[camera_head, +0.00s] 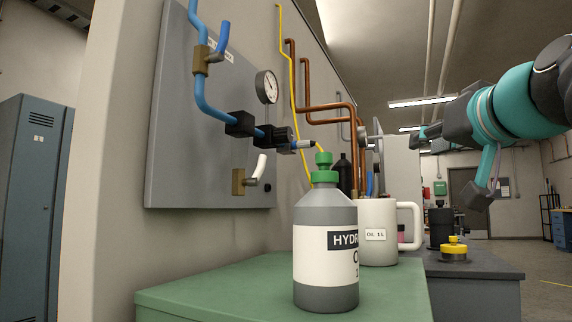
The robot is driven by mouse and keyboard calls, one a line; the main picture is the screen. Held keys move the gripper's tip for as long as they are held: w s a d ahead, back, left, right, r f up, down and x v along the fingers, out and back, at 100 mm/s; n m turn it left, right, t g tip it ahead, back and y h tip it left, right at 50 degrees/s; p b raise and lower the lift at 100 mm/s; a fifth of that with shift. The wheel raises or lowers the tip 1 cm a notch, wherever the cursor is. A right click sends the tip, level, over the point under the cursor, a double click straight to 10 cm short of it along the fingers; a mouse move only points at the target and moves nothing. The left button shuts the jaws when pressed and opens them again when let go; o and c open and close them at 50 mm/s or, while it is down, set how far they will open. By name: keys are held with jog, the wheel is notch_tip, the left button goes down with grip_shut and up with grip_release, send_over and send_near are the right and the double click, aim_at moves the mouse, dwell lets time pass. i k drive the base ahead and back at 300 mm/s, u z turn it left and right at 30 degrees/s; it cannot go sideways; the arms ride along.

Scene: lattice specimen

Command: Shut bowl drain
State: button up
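A grey wall panel (170,120) carries blue pipework. A brass valve (201,60) with a blue lever (219,40) sits high on the pipe. Lower, a brass valve (238,182) has a cream lever (259,167), tilted up to the right. Black fittings (240,124) join the pipe run between them; a short blue and silver piece (302,144) projects to the right. No part is clearly labelled as the bowl drain. My gripper (432,135) is at upper right, well away from the panel; its finger opening is unclear from this angle. I see nothing held.
A grey bottle (325,220) with a green cap and a white mug (378,215) stand on the green bench top (200,290). A pressure gauge (266,87) is on the panel. A yellow-topped item (454,250) sits on a dark bench behind. Air before the panel's lower half looks clear.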

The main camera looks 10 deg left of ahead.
aim_at(254, 181)
jog(key=k, duration=0.9)
jog(key=u, duration=1.9)
jog(key=i, duration=0.9)
jog(key=z, duration=1.8)
jog(key=i, duration=0.5)
jog(key=u, duration=0.05)
